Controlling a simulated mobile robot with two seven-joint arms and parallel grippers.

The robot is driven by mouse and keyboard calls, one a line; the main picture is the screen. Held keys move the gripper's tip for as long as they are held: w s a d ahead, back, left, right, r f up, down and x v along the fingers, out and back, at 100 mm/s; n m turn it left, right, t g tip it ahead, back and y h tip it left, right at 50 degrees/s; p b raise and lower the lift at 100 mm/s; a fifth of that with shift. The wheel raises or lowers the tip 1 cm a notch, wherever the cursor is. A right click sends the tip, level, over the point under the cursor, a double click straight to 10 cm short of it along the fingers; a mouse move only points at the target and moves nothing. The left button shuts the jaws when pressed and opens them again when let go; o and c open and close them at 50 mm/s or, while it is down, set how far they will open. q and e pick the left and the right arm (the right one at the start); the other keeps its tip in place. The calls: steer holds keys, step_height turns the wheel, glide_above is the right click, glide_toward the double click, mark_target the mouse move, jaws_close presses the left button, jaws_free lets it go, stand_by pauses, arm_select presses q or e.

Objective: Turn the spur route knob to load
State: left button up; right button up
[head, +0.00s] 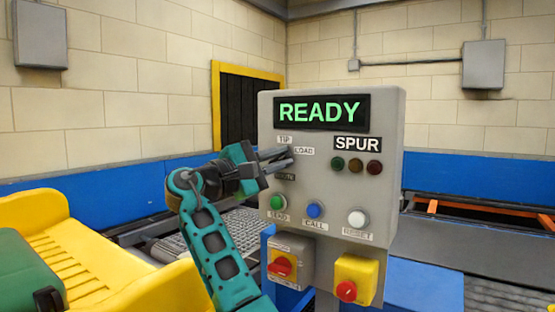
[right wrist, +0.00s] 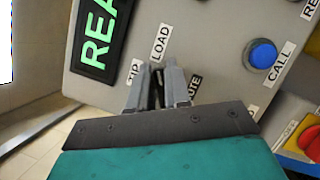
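The grey control panel (head: 386,130) stands ahead with a lit READY display (head: 320,113). The spur route knob is mostly hidden behind my right gripper (head: 286,160), between the TIP label (head: 285,139), the LOAD label (head: 304,151) and the partly covered ROUTE label (head: 286,177). My right gripper's fingertips are at the panel face there. In the right wrist view the two grey fingers (right wrist: 157,88) are close together with a narrow dark gap between them. I cannot tell whether they grip the knob, or which way it points. My left gripper is not in view.
Below the knob are a green SEND button (head: 278,202), a blue CALL button (head: 315,209) and a white RESET button (head: 357,217). Two red switches (head: 281,266) (head: 346,291) sit lower. Three dark lamps (head: 355,166) are under SPUR. Yellow tray (head: 30,216) at left.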

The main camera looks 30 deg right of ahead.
steer(key=o, duration=0.4)
steer(key=shift+a, duration=0.1)
steer(key=a, duration=0.4)
steer(key=a+f, duration=0.1)
steer(key=a, duration=0.3)
steer(key=a+f, duration=0.1)
steer(key=a, duration=0.3)
steer(key=shift+s+a+f+b, duration=0.2)
steer(key=shift+s+a+b, duration=0.05)
steer(key=shift+b, duration=0.15)
